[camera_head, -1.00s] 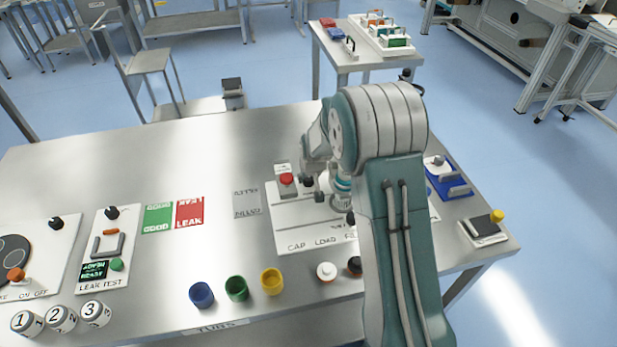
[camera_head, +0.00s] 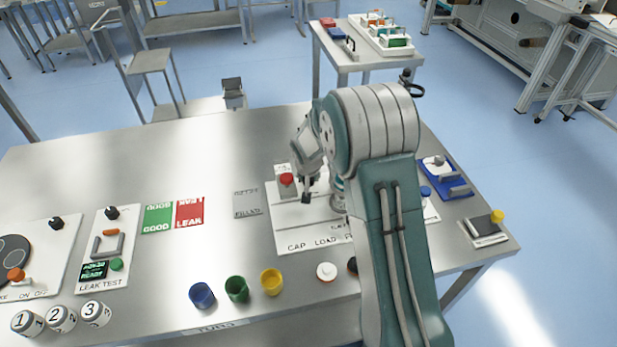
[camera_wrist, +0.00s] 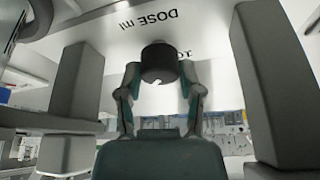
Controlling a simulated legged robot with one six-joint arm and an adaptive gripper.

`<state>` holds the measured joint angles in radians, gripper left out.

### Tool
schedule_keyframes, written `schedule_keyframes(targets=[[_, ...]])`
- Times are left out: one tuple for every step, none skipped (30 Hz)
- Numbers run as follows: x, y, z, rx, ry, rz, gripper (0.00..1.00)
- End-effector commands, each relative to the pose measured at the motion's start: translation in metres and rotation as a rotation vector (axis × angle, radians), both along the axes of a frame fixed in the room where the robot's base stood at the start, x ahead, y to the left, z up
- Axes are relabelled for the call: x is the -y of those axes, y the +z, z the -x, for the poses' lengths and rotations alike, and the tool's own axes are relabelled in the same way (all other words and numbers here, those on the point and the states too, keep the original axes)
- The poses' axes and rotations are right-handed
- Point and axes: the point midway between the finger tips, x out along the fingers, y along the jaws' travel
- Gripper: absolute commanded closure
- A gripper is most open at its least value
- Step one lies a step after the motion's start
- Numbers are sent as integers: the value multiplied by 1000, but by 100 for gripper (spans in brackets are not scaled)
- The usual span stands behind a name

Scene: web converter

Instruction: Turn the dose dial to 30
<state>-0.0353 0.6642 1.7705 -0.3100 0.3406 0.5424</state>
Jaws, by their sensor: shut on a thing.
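The dose dial (camera_wrist: 160,60) is a dark round knob with a small white mark on its face. It sits below the upside-down "DOSE ml" lettering in the wrist view. My gripper (camera_wrist: 160,78) has one finger on each side of the dial and is shut on it. Another printed mark beside the dial is partly covered by the right finger, and I cannot read the setting. In the head view my gripper (camera_head: 306,196) is over the white CAP / LOAD / FILL panel (camera_head: 292,232). I cannot make out the dial there.
A red button (camera_head: 287,180) stands just left of my gripper. Blue (camera_head: 201,295), green (camera_head: 236,289) and yellow (camera_head: 271,282) cups and a white-orange cap (camera_head: 326,271) stand in front. Grey blocks (camera_wrist: 78,80) flank my gripper in the wrist view. The table's back left is clear.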

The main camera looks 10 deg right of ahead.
Motion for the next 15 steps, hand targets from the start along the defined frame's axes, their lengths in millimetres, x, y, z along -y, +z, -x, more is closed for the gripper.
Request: schedule_keyframes(targets=[[-1, -3, 2, -7, -1, -1, 100], [-1, -3, 2, -7, -1, -1, 48], [-1, -3, 2, -7, -1, -1, 30], [-1, -3, 2, -7, -1, -1, 18], [-1, -2, 2, -6, 0, 0, 18], [-1, -2, 2, -5, 0, -1, 18], [-1, -2, 2, -5, 0, -1, 18], [-1, -1, 2, -4, 0, -1, 18], [0, -1, 2, -4, 0, -1, 18], [0, -1, 2, -4, 0, -1, 18], [0, -1, 2, -3, 0, -1, 18], [0, -1, 1, -3, 0, -1, 18], [0, -1, 1, -3, 0, -1, 18], [0, -1, 1, -3, 0, -1, 18], [0, 0, 1, -2, 0, 0, 18]])
